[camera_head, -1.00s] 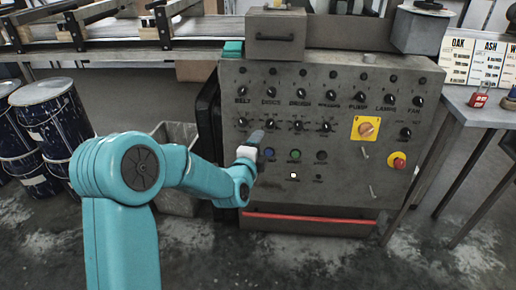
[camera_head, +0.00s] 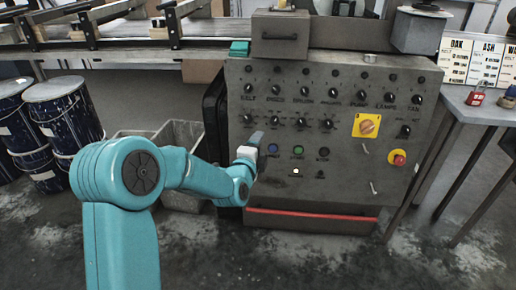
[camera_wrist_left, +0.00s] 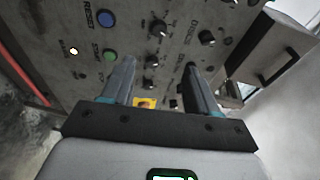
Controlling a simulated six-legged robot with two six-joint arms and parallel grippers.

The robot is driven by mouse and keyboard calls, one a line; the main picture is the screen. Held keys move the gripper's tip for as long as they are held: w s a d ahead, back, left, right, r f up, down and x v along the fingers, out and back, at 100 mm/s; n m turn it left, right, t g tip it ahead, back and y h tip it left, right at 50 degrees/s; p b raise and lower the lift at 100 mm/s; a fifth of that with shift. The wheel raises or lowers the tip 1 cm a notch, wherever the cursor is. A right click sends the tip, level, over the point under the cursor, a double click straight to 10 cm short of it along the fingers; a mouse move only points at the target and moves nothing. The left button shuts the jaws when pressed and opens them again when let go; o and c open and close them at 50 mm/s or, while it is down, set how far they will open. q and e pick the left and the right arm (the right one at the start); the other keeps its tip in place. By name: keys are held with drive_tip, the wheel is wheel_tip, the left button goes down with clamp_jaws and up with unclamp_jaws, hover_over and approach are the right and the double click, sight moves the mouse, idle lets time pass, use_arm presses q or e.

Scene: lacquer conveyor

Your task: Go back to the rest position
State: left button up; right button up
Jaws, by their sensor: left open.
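My left arm, teal, comes in from the lower left in the head view. Its left gripper (camera_head: 256,139) is in front of the left part of a grey control panel (camera_head: 340,190). In the left wrist view the two dark fingers of the left gripper (camera_wrist_left: 160,85) stand apart with nothing held between them. The panel's knobs and a blue button (camera_wrist_left: 105,18) and green button (camera_wrist_left: 109,55) show beyond the fingers. I cannot tell how far the fingertips are from the panel. My right gripper is not in view.
Dark blue drums (camera_head: 65,105) and a grey bin (camera_head: 180,135) stand left of the panel. A conveyor (camera_head: 120,45) runs behind. A grey table (camera_head: 468,108) with a red padlock-like item (camera_head: 476,98) is at right. The panel carries a yellow switch plate (camera_head: 366,125) and a red knob (camera_head: 398,158).

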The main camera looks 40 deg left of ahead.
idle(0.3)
use_arm(q)
drive_tip(key=s+d+f+g+h, duration=0.3)
drive_tip(key=d+f, duration=0.5)
drive_tip(key=f, duration=0.4)
drive_tip(key=s+d+f+g+h, duration=0.35)
drive_tip(key=d+f, duration=0.45)
drive_tip(key=f, duration=0.3)
drive_tip(key=s+d+f+n+g+h, duration=0.1)
drive_tip(key=s+d+f+n+g, duration=0.3)
drive_tip(key=s, duration=0.6)
drive_tip(key=s+d+f+n+g+h, duration=0.1)
drive_tip(key=s+d+f+n+g, duration=0.2)
drive_tip(key=s+d+f+n, duration=0.45)
drive_tip(key=s+n+g, duration=0.2)
drive_tip(key=s+n, duration=0.3)
drive_tip(key=s, duration=0.2)
wheel_tip(320, 180, up, 30)
drive_tip(key=p, duration=2.9)
drive_tip(key=shift+h, duration=0.35)
